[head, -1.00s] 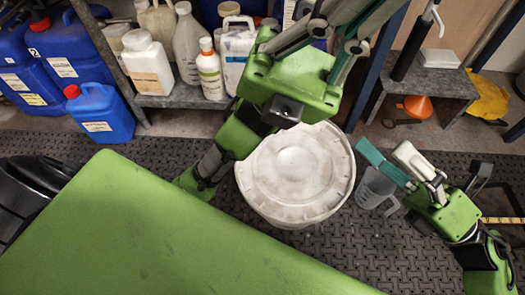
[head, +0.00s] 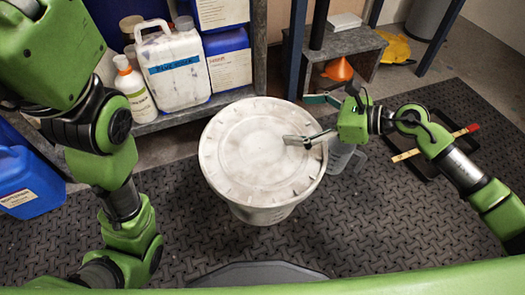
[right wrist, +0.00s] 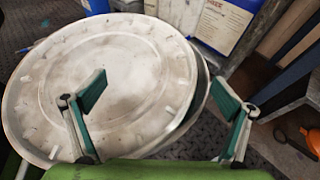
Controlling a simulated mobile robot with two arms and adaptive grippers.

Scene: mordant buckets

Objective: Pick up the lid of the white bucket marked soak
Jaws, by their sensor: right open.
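The white bucket (head: 262,213) stands on the dark mat, with its round, stained white lid (head: 250,150) lying flat on top. No soak marking is readable. My right gripper (head: 311,119) is open at the lid's right edge. One finger is over the lid's top and the other is beyond its rim; I cannot tell whether either touches it. The right wrist view shows the lid (right wrist: 110,50) filling the left side, with the open gripper (right wrist: 160,95) astride its rim. The bucket's side is mostly hidden there. My left arm is at the left of the head view, its gripper out of frame.
A shelf behind holds a white jug (head: 173,66) and bottles. A blue canister (head: 25,180) stands at left. A clear measuring jug (head: 342,156) is right of the bucket, partly behind my right gripper. An orange funnel (head: 338,69) sits on a low shelf. Mat in front is clear.

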